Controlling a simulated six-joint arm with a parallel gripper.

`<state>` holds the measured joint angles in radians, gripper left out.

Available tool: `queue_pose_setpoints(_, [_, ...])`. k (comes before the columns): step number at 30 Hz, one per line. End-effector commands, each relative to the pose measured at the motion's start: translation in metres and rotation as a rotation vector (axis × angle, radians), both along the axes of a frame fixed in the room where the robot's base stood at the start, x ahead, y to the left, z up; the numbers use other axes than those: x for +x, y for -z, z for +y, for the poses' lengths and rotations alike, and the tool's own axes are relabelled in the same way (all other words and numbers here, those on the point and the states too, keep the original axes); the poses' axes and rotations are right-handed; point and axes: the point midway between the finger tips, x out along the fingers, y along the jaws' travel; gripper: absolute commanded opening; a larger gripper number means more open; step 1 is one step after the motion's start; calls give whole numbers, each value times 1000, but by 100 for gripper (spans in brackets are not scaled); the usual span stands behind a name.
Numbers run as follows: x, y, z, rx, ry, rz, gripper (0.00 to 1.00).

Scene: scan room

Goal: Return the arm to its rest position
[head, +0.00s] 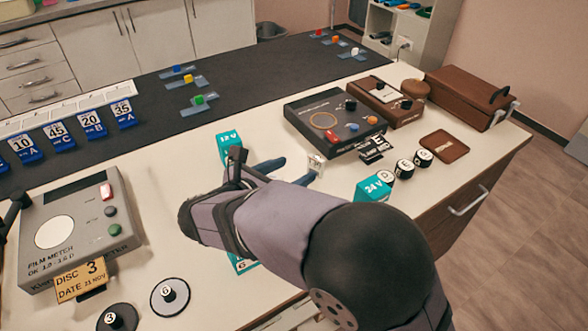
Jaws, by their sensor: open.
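My arm reaches in from the lower right over the white table (150,190). My gripper (260,158) is open above the table. A teal "12 V" block (228,138) stands just behind it. I cannot tell whether the fingers touch either one. Nothing shows between the fingers. My forearm hides part of the table and most of another teal block (243,264) below it.
A grey film meter (75,225), an orange disc card (82,280) and dark discs with knobs (170,295) stand at left. A dark control box (334,121), a teal "24 V" block (374,188), lettered knobs (404,167), a brown wallet (444,146) and a brown case (470,98) stand at right.

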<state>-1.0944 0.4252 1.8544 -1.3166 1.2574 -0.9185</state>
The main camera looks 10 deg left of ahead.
Motion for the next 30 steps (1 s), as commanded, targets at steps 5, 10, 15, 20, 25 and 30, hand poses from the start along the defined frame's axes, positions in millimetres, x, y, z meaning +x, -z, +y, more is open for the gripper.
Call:
queue_pose_setpoints(5, [0,0,0,0,0,0,54])
queue_pose_setpoints(10, [0,0,-1,1,1,2,54])
queue_pose_setpoints(15, [9,-9,-20,44,29,81,54])
queue_pose_setpoints(20, [22,-27,-54,168,56,233,54])
queue_pose_setpoints(25, [37,-65,-82,375,37,333,54])
queue_pose_setpoints(30, [38,-66,-127,653,175,338,54])
